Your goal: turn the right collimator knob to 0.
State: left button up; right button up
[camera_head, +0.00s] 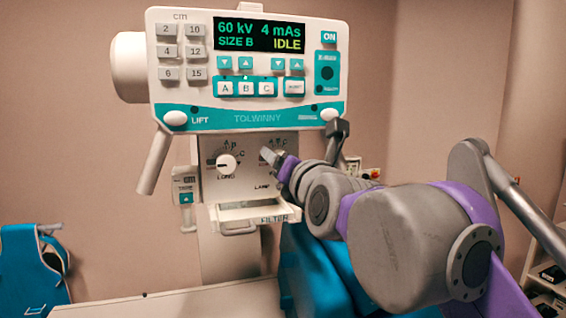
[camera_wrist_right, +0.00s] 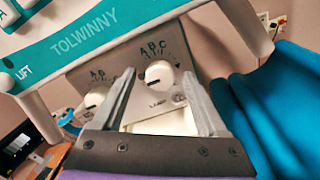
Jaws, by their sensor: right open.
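The collimator panel (camera_head: 217,192) hangs under the teal TOLWINNY console. Its left knob (camera_head: 227,162) is round and white; it also shows in the right wrist view (camera_wrist_right: 95,100). I cannot read a 0 or the exact knob setting. My right gripper (camera_head: 269,156) is open in front of the panel. In the wrist view its fingers stand on either side of the right knob, apparently not touching it. My left gripper is out of view.
The control console (camera_head: 165,82) with its display is just above the gripper. Two white-ended handles flank it, the right handle close to my arm. A filter tray (camera_head: 240,213) juts out below the knobs. Blue fabric (camera_wrist_right: 275,110) lies close on the right.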

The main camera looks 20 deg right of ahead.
jog(key=s+b, duration=0.1)
jog(key=s, duration=0.9)
jog(key=shift+d, duration=0.15)
notch_tip(320, 180, down, 30)
jog(key=s+a+m+g+y, duration=0.1)
jog(key=m+g, duration=0.6)
jog(key=m, duration=0.8)
jog(key=s+d+f+m+g, duration=0.1)
jog(key=s+f+m+g, duration=0.1)
jog(key=s+f+m, duration=0.3)
jog(key=s+d+f+m+g+h, duration=0.1)
jog(key=s+f+m, duration=0.4)
jog(key=f, duration=0.7)
jog(key=s+d+f+m+g, duration=0.1)
jog(key=s+f+m+g, duration=0.1)
jog(key=s+f+m, duration=0.3)
notch_tip(320, 180, down, 5)
jog(key=shift+s+d+r+m+g+h, duration=0.15)
jog(key=shift+d+m+g+h, duration=0.05)
jog(key=shift+m+g+h, duration=0.1)
